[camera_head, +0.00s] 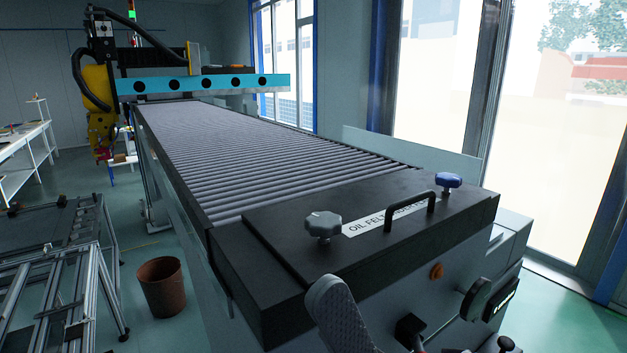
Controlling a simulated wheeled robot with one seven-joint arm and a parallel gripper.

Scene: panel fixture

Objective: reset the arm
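I do not make out my gripper or its fingertips in the head view. A grey rounded, textured piece (340,315) rises from the bottom edge in front of the panel; I cannot tell whether it is part of my arm. The dark panel fixture (290,260) fills the near end of a long machine. On its top are a grey lobed knob (323,224), a blue knob (448,181), a black bar handle (412,208) and a white label (375,222), partly hidden by the handle.
A long roller bed (250,160) runs back from the panel to a teal gantry beam (200,84) with a yellow-black machine head (98,90). A brown bin (162,287) and metal frames (60,290) stand at left. Windows line the right. Some green floor (560,325) is clear.

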